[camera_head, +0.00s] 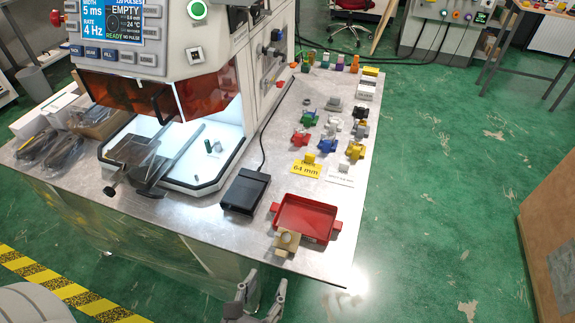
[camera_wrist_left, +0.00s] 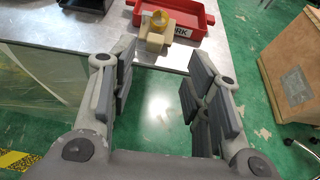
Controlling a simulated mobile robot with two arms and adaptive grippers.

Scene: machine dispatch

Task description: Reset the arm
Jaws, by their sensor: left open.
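My left gripper (camera_head: 262,296) is at the bottom of the head view, off the front edge of the metal table (camera_head: 190,228). In the left wrist view the left gripper (camera_wrist_left: 165,85) has its two fingers wide apart, with only green floor and the table edge between them. It holds nothing. My right gripper does not show in either view.
A red tray (camera_head: 304,217) stands near the table's front corner, with a tan block (camera_head: 287,240) at its front edge. A black pedal-like box (camera_head: 246,191) and a machine (camera_head: 165,110) stand behind. A wooden box (camera_head: 550,225) stands at right; green floor (camera_head: 440,190) is clear between.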

